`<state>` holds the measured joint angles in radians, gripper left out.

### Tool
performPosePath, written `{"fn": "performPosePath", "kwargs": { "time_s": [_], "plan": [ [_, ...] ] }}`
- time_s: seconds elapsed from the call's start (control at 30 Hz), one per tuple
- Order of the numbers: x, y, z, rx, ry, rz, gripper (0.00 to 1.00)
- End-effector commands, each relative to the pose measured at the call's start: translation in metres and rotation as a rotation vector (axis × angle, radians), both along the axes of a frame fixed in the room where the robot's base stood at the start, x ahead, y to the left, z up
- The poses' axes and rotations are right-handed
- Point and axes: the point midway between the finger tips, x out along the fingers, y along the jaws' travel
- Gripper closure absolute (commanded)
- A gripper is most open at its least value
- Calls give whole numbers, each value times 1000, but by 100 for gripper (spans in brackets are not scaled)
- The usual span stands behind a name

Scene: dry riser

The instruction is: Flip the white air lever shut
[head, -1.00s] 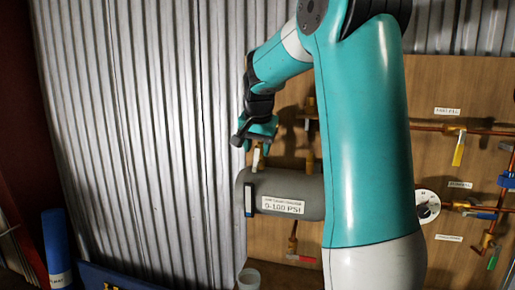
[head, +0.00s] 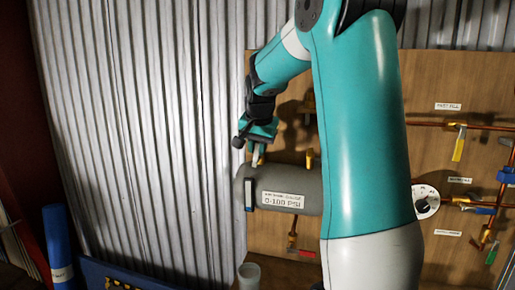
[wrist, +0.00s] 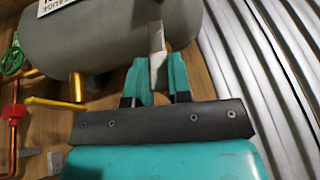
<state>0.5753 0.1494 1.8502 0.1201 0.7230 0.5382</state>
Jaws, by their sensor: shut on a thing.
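The white air lever (wrist: 157,45) stands up from a brass fitting on the left end of the grey tank (head: 312,190). In the wrist view it is pinched between the two teal fingers of my gripper (wrist: 157,78). In the head view my gripper (head: 258,139) is just above the tank's left end, with a short pale part of the lever (head: 256,157) showing below it. The fingers hide the rest of the lever. The tank carries a "0-100 PSI" label.
A corrugated metal wall (head: 150,130) is close on the left. The wooden board (head: 435,85) bears copper pipes, a yellow lever (head: 459,145), a red handle (head: 301,252) and a round dial (head: 426,202). A cup (head: 249,276) stands below the tank.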

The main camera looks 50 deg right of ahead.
Motion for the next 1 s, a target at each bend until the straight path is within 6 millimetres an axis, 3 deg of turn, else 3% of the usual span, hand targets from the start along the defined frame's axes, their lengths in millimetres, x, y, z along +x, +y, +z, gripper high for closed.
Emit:
{"fn": "performPosePath", "kwargs": {
  "time_s": [1.0],
  "plan": [
    [-29, -13, -19, 260, -635, -5, 100]
  ]
}}
